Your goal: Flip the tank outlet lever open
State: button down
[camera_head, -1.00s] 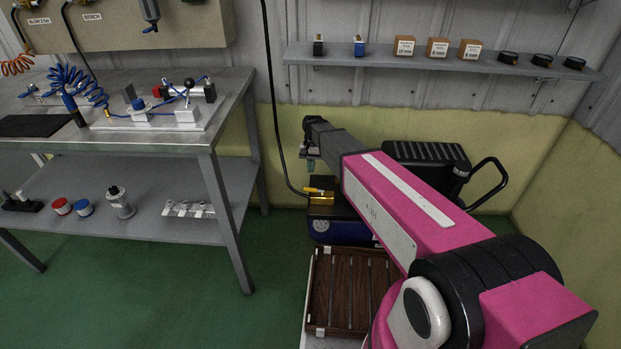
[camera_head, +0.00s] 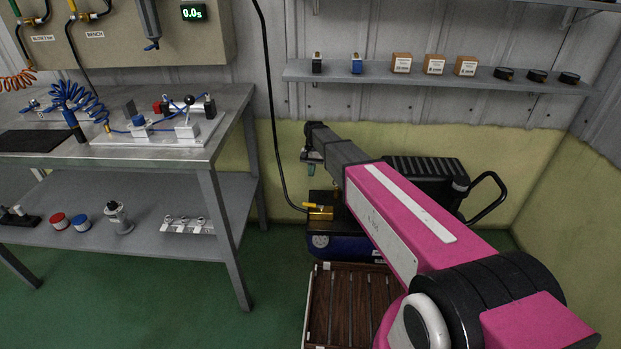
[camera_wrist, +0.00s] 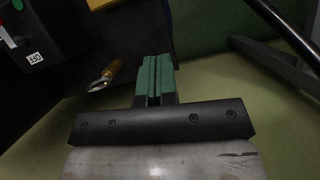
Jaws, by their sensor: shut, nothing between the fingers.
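The tank (camera_head: 325,240) is a dark blue unit on the floor by the back wall, partly hidden behind my arm. A brass outlet block (camera_head: 321,214) with a yellow lever (camera_head: 312,206) sits at its top left, where a black hose joins. The lever lies roughly flat. My gripper (camera_head: 311,168) points down above the lever, apart from it. In the wrist view its green fingers (camera_wrist: 154,78) are together and empty. A brass-coloured fitting with a metal ring (camera_wrist: 108,76) shows left of the fingers; I cannot tell which part it is.
A wooden slatted crate (camera_head: 340,300) stands in front of the tank. A black ribbed unit (camera_head: 425,172) with a looped handle is behind my arm. A metal workbench (camera_head: 207,155) stands to the left. Green floor is clear between bench and crate.

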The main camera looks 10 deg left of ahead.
aim_at(309, 205)
jog(key=x, duration=0.8)
jog(key=s, duration=0.2)
jog(key=shift+s, duration=1.05)
jog(key=shift+s+a+f, duration=0.1)
jog(key=shift+s+a, duration=0.15)
jog(key=shift+s, duration=0.65)
